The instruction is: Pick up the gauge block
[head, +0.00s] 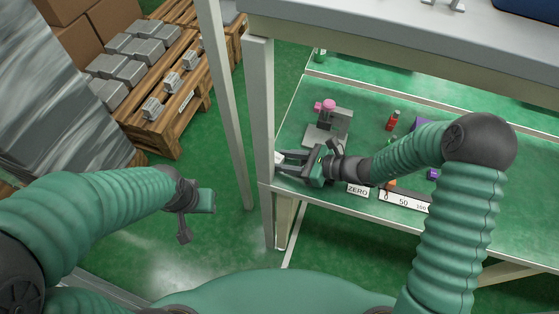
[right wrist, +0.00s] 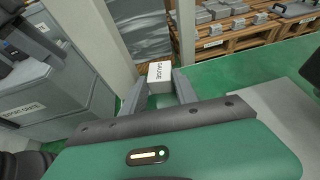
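The gauge block (right wrist: 160,72) is a small pale block marked GAUGE, centred beyond my right gripper (right wrist: 160,90) in the right wrist view. The two dark fingers stand apart, one on each side of it, near its edges. I cannot tell whether they touch it. In the head view the block (head: 279,158) is a white patch by the fingertips of my right gripper (head: 283,165), at the left end of the green shelf (head: 345,92). My left gripper (head: 195,215) hangs over the floor at the left, empty, its fingers apart.
A grey stand with a pink knob (head: 325,105) is just behind my right gripper. A red bottle (head: 392,121) and a white ZERO label (head: 357,190) are on the shelf. A metal post (head: 261,110) rises at the shelf's left end. Pallets (head: 165,110) with grey blocks stand beyond.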

